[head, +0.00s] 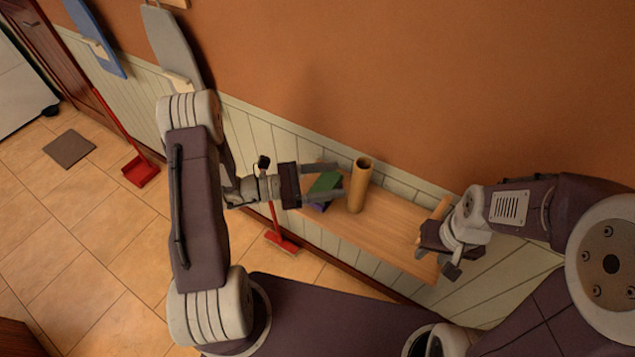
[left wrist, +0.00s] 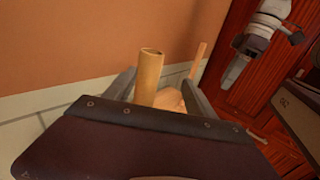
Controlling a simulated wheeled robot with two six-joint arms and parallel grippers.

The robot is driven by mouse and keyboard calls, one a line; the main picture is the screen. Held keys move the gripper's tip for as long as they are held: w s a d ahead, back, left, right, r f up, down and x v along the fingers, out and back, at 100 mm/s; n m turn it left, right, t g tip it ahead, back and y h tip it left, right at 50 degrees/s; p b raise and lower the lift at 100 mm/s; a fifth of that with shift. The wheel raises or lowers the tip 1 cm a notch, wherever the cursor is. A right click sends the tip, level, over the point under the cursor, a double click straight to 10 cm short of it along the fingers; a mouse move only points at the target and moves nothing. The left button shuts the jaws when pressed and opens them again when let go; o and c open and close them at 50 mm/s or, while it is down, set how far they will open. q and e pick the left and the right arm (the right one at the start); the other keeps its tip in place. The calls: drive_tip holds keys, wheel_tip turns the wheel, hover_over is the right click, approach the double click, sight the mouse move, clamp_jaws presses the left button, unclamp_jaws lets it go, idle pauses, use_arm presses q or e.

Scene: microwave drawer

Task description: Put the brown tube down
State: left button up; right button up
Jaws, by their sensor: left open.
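The brown tube (head: 360,187) stands upright on a narrow wooden shelf (head: 390,225) against the wall. My left gripper (head: 338,180) is open, its fingertips pointing at the tube from the left. In the left wrist view the tube (left wrist: 148,76) rises upright beyond the palm, between the two spread fingers and nearer the left one. I cannot tell whether either finger touches it. My right gripper (head: 440,262) is at the right end of the shelf; whether its jaws are open or shut is unclear.
A green and a purple item (head: 322,187) lie on the shelf beside the tube, partly behind my left gripper. A thin wooden piece (head: 441,208) shows by my right gripper. Red-handled brooms or dustpans (head: 140,171) stand along the wall. The shelf between tube and right gripper is clear.

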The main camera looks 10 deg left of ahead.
use_arm(q)
drive_tip(key=s+f+m+g+y, duration=0.2)
drive_tip(key=s+m+g+y, duration=0.25)
drive_tip(key=s+m, duration=0.3)
drive_tip(key=s+f+m+g+y, duration=0.2)
drive_tip(key=s+m+g+y, duration=0.3)
drive_tip(key=s, duration=0.4)
drive_tip(key=w+a+r+m+t+y, duration=0.1)
drive_tip(key=w+a+m+t+y, duration=0.3)
drive_tip(key=a+m, duration=0.5)
drive_tip(key=shift+a+r+m+y, duration=0.15)
drive_tip(key=shift+a+m+y, duration=0.3)
drive_tip(key=shift+y, duration=0.8)
